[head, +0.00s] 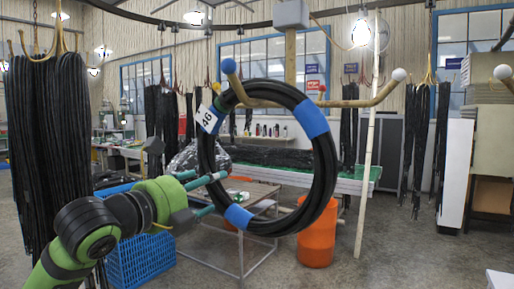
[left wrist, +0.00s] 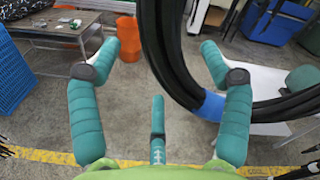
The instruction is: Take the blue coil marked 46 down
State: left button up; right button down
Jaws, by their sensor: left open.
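The coil marked 46 (head: 325,165) is a black hose ring with blue bands and a white tag (head: 207,119) at its upper left. It hangs upright from the left arm of a wooden hook (head: 268,103), which ends in a blue ball (head: 228,66). My left gripper (head: 219,193) is open at the coil's lower left side. In the left wrist view the coil (left wrist: 165,55) passes between the open teal fingers (left wrist: 160,52), nearer the right one, with a blue band (left wrist: 211,106) beside that finger. Whether any finger touches it, I cannot tell. My right gripper is out of view.
The hook's right arm, with a white ball (head: 399,74), is empty. A pale upright pole (head: 368,150) stands right of the coil. Behind are an orange barrel (head: 317,240), a metal-framed table (head: 240,232) and a blue crate (head: 140,250). Black hose bundles (head: 48,150) hang at far left.

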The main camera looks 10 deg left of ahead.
aim_at(203, 150)
pick_arm(q)
jog(key=shift+x, duration=0.95)
jog(key=shift+w+d, duration=0.1)
jog(key=shift+w, duration=0.05)
grip_shut()
jog(key=shift+r, duration=0.1)
pick_arm(e)
jog(key=shift+a+r, duration=0.3)
jog(key=shift+r, duration=0.3)
